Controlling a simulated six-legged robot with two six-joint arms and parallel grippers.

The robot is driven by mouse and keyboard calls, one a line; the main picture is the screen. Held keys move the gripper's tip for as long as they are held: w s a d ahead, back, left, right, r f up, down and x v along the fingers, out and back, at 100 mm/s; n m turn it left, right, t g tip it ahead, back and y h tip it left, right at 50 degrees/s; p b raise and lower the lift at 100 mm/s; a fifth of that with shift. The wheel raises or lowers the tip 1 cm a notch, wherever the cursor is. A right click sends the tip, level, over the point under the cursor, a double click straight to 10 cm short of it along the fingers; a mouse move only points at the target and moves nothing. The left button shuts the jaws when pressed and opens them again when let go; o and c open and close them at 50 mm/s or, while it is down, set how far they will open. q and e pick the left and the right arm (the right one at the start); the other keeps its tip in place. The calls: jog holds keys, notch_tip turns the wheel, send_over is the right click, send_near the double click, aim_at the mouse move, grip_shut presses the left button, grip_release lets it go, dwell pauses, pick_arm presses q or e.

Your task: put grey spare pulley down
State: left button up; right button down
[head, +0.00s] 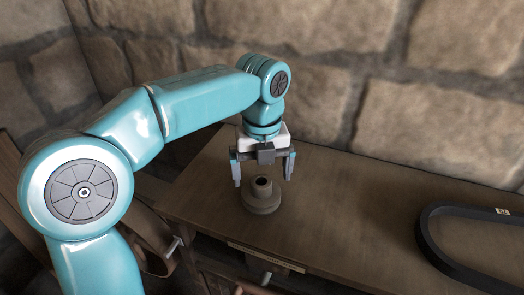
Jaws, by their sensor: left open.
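The grey spare pulley (262,201) stands upright on the wooden table top, its hub and dark bore facing up. It looks brownish grey in this light. My left gripper (263,172) points down just above it. Its two fingers are spread apart, one on each side of the hub, with visible gaps between fingers and hub. The fingertips end around the height of the hub top. My right gripper is not in view.
The wooden table (360,215) runs along a stone wall (440,125). A black belt loop (440,262) lies on it at the right. The table between pulley and belt is clear. The front edge is close to the pulley. A tool-like handle (175,245) shows below at the left.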

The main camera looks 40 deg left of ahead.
aim_at(261, 182)
pick_arm(q)
notch_tip(261, 182, up, 6)
jog(key=shift+r+p, duration=0.25)
jog(key=shift+p, duration=0.2)
jog(key=shift+s+r, duration=0.1)
